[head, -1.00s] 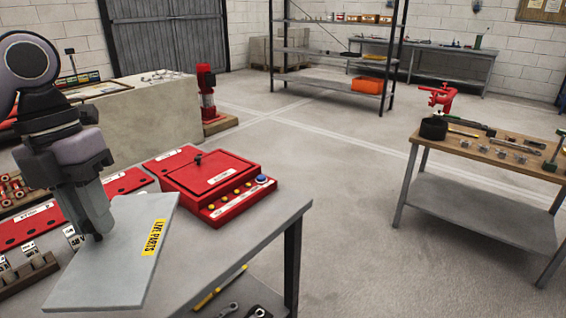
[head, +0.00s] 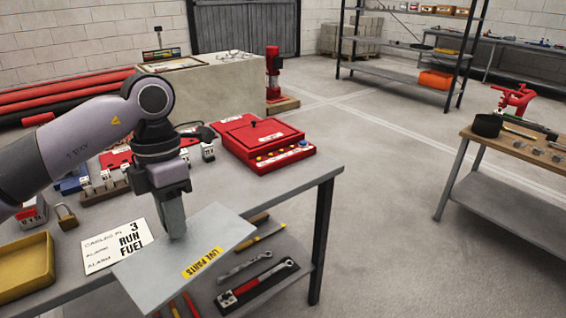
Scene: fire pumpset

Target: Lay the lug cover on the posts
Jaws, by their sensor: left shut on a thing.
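The lug cover (head: 207,237) is a flat grey plate with a yellow "LIVE PARTS" label. My left gripper (head: 175,227) points down and is shut on it. The cover looks roughly level, at the front edge of the grey table, partly in front of the lower shelf. The fingertips are partly hidden at the plate. I cannot tell which things are the posts; small labelled pieces stand in a brown rack (head: 103,192) behind my left arm. My right gripper is not in view.
A red box (head: 262,140) with yellow buttons stands on the table's right. A white sign (head: 117,244), padlock (head: 66,216) and yellow tray (head: 25,266) lie left of the cover. Tools, including a ratchet (head: 257,282), lie on the lower shelf.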

